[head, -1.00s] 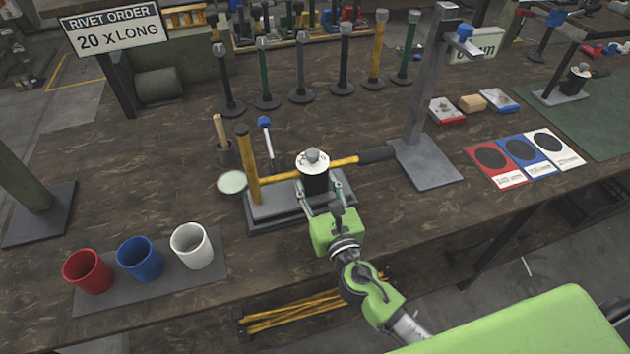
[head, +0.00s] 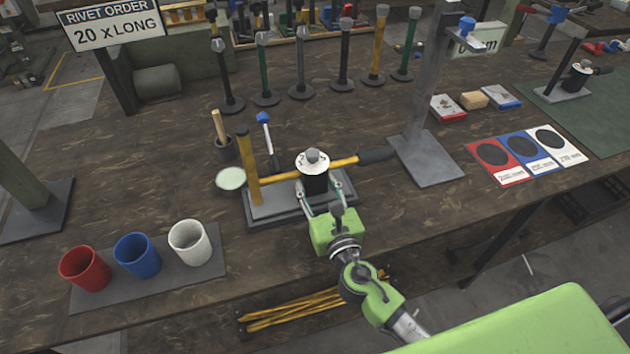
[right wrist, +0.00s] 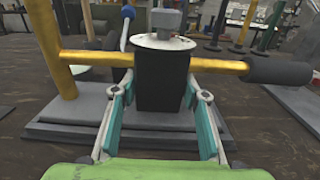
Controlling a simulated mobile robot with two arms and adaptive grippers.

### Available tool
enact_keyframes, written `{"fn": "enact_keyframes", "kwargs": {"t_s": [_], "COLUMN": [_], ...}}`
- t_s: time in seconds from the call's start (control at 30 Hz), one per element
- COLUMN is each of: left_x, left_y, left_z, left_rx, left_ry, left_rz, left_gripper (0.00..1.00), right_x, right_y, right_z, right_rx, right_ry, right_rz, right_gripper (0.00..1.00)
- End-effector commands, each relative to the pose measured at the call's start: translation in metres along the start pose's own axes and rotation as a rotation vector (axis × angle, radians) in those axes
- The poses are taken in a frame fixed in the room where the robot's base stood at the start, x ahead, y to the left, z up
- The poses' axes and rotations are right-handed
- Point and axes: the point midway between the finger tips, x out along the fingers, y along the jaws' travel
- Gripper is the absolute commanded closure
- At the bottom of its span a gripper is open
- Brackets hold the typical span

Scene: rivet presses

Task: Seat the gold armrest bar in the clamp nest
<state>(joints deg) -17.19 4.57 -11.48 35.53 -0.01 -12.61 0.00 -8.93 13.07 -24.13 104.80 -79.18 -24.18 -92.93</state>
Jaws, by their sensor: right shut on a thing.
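The gold armrest bar (head: 277,177) runs level from a gold upright post (head: 247,172) to a black grip (head: 376,155). A black block (head: 316,184), topped by a white marked disc (head: 313,162) and a grey knob, hides the bar's middle. My right gripper (head: 322,190) is shut on the block from the near side; in the right wrist view its fingers (right wrist: 158,92) flank the block. The bar and block stand over a stepped grey base (head: 272,208). I cannot tell the nest itself from the base here. My left gripper is not in view.
Red (head: 85,269), blue (head: 137,256) and white (head: 189,243) cups stand on a mat at the left. A tall grey stand (head: 428,162) is right of the grip. A blue-topped rod (head: 266,135) and several upright bars stand behind.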

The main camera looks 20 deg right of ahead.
Motion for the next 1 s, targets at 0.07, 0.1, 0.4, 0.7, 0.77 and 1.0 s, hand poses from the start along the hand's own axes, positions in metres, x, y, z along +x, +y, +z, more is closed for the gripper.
{"fn": "enact_keyframes", "kwargs": {"t_s": [0.07, 0.1, 0.4, 0.7, 0.77, 1.0], "left_x": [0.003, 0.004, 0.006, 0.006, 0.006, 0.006], "left_y": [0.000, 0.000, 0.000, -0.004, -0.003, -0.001], "left_z": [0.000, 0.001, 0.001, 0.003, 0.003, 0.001], "left_rx": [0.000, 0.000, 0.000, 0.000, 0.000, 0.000], "left_ry": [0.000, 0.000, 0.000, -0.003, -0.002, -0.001], "left_rz": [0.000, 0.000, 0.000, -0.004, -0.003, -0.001], "left_gripper": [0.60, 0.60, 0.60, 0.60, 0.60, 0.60], "right_x": [0.001, 0.001, 0.001, -0.003, -0.008, -0.050], "right_y": [0.000, 0.000, 0.000, 0.000, 0.000, 0.000], "right_z": [-0.001, -0.002, -0.005, -0.008, -0.008, -0.009], "right_rx": [0.000, 0.000, 0.000, 0.000, 0.000, -0.002], "right_ry": [-0.003, -0.003, -0.003, 0.002, 0.003, 0.004], "right_rz": [0.000, 0.000, 0.000, 0.001, 0.001, 0.001], "right_gripper": [0.93, 0.93, 0.39, 0.39, 0.39, 0.39]}}
